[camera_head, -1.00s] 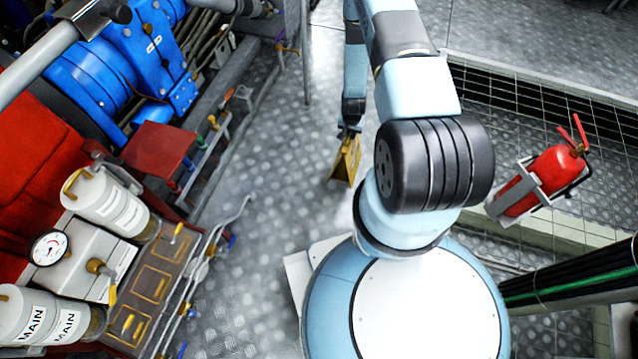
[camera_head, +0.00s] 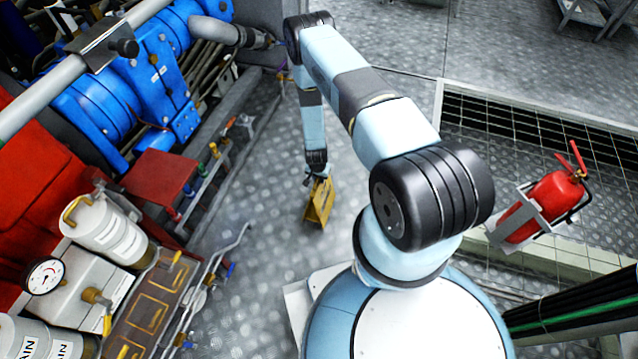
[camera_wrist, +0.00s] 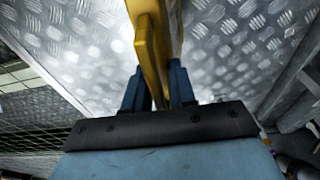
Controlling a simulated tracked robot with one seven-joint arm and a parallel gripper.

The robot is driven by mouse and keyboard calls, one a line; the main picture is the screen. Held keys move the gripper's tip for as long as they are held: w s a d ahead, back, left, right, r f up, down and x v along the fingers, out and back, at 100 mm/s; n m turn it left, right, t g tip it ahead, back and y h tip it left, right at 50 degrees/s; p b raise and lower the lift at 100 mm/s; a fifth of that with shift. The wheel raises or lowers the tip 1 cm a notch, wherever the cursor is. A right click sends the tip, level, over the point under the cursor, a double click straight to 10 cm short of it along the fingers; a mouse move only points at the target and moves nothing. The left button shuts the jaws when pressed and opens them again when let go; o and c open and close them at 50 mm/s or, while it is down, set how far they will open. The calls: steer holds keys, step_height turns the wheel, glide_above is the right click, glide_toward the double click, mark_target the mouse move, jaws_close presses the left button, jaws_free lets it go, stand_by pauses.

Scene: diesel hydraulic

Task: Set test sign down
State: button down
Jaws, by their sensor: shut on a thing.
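The test sign (camera_head: 320,203) is a yellow folding board. It hangs below my gripper (camera_head: 318,173) over the grey tread-plate floor, left of my base in the head view. My gripper is shut on its top end. In the wrist view the yellow sign (camera_wrist: 148,40) stands between the two dark blue fingers (camera_wrist: 158,88), with tread plate beyond it. The sign's lower edge looks close to the floor, but I cannot tell whether it touches. The sign's face lettering is too small to read.
The blue hydraulic unit (camera_head: 120,90), a red box (camera_head: 158,175) and valve piping (camera_head: 215,270) line the left. A red fire extinguisher (camera_head: 545,205) hangs at the right by a mesh-covered opening (camera_head: 540,135). The floor (camera_head: 262,215) around the sign is mostly clear.

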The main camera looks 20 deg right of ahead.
mark_target(319, 193)
steer(key=shift+a+f, duration=0.25)
steer(key=shift+f, duration=0.05)
steer(key=shift+w+a+f, duration=0.1)
steer(key=shift+a+f, duration=0.05)
steer(key=shift+f, duration=0.8)
steer(key=shift+a+f, duration=0.1)
steer(key=shift+f, duration=0.8)
steer(key=c, duration=0.9)
jaws_free()
